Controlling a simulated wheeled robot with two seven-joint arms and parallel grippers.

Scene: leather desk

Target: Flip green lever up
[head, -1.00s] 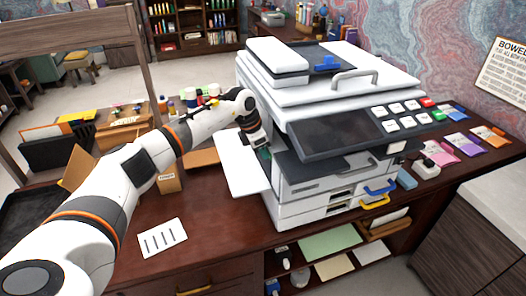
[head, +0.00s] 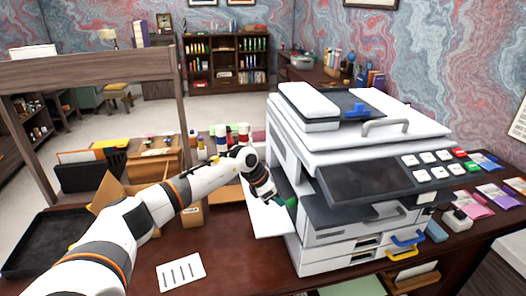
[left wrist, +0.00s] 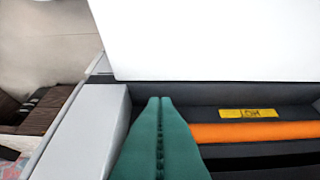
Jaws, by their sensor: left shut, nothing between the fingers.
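The white and dark grey printer (head: 345,125) stands on the desk. My left gripper (head: 281,192) is at the opening in its left side, above the white side tray (head: 262,216). In the left wrist view its two teal fingers (left wrist: 159,100) are pressed together, with nothing between them, and their tips reach the dark recess of the printer. A small bright green patch (head: 291,202) shows at the fingers in the head view; I cannot tell whether it is the lever or a finger. No separate green lever shows in the left wrist view. My right gripper is not in view.
An orange bar (left wrist: 235,133) and a yellow label (left wrist: 248,113) are in the recess, right of the fingers. A grey wall (left wrist: 83,128) lies left of them. A striped card (head: 181,271) lies on the desk, and a small box (head: 192,214) stands behind my arm.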

